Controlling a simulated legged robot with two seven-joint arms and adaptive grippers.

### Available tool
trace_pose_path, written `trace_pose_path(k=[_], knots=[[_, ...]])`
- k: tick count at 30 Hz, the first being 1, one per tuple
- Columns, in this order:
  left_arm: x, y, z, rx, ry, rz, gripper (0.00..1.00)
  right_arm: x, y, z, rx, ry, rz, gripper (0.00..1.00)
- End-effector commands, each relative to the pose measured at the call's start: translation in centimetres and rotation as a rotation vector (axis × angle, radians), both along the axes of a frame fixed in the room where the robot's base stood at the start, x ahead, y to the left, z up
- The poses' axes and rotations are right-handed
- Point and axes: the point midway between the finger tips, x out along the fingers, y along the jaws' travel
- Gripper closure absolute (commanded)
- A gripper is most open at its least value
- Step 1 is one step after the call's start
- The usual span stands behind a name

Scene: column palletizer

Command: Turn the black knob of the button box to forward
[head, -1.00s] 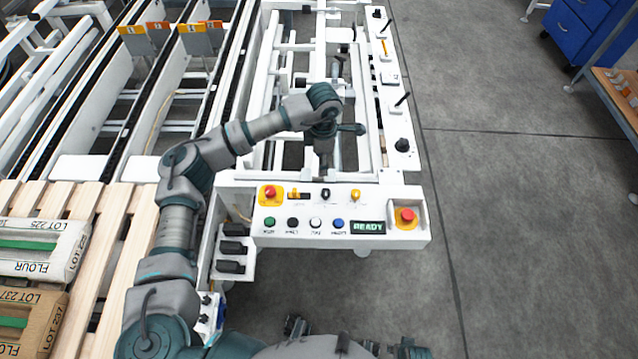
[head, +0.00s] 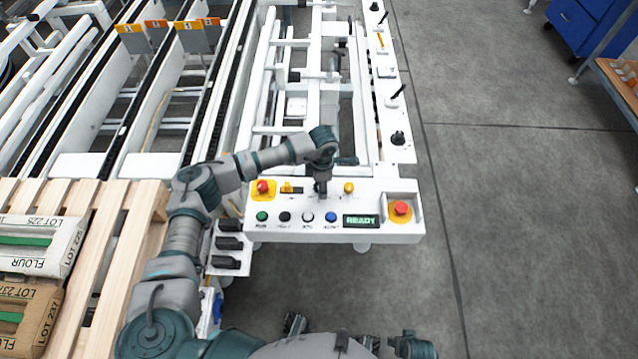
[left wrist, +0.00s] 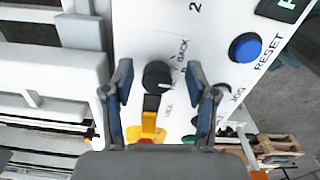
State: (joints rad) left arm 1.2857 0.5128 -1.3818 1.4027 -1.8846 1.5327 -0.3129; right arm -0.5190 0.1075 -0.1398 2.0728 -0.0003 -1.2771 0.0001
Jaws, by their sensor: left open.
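The button box (head: 290,233) is a white panel at the front end of the conveyor frame. Its black knob (left wrist: 157,74) shows in the left wrist view, between the two fingertips of my left gripper (left wrist: 160,84). The gripper is open, with a visible gap between each finger and the knob. I cannot tell how far the tips are above the panel. In the head view my left gripper (head: 320,189) points down over the panel's back row and hides the knob. The knob's setting is too small to read surely.
A red emergency button (head: 262,187), a yellow-and-black control (head: 291,188) and a yellow knob (head: 348,188) share the back row. A blue button (left wrist: 245,47), a READY display (head: 360,221) and another red button (head: 401,208) are close.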

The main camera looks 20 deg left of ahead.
Motion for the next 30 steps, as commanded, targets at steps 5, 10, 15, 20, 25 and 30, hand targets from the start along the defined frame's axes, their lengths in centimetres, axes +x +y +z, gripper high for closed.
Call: trace_pose_path(k=[5, 10, 15, 20, 25, 30], knots=[[0.0, 0.9, -0.2, -0.008, 0.002, 0.002, 0.57, -0.1, -1.1, -0.2, -0.019, 0.004, -0.002, 0.48], [-0.1, 1.6, -0.4, -0.015, 0.005, 0.003, 1.00, -0.1, -1.2, -0.3, -0.022, 0.005, 0.003, 0.48], [-0.1, 1.6, -0.4, -0.006, 0.006, 0.007, 1.00, -0.1, 0.0, -0.2, -0.001, 0.006, 0.001, 0.48], [0.0, 1.3, -0.4, 0.002, 0.005, 0.008, 1.00, -0.2, 0.7, -0.2, 0.011, 0.006, 0.001, 0.48], [0.1, 1.2, -0.4, -0.001, 0.003, 0.007, 1.00, -0.1, 0.1, -0.3, 0.001, 0.005, 0.000, 0.48], [0.2, 0.9, -0.3, -0.008, 0.000, 0.003, 1.00, -0.1, -0.6, -0.3, -0.011, 0.005, -0.003, 0.48]])
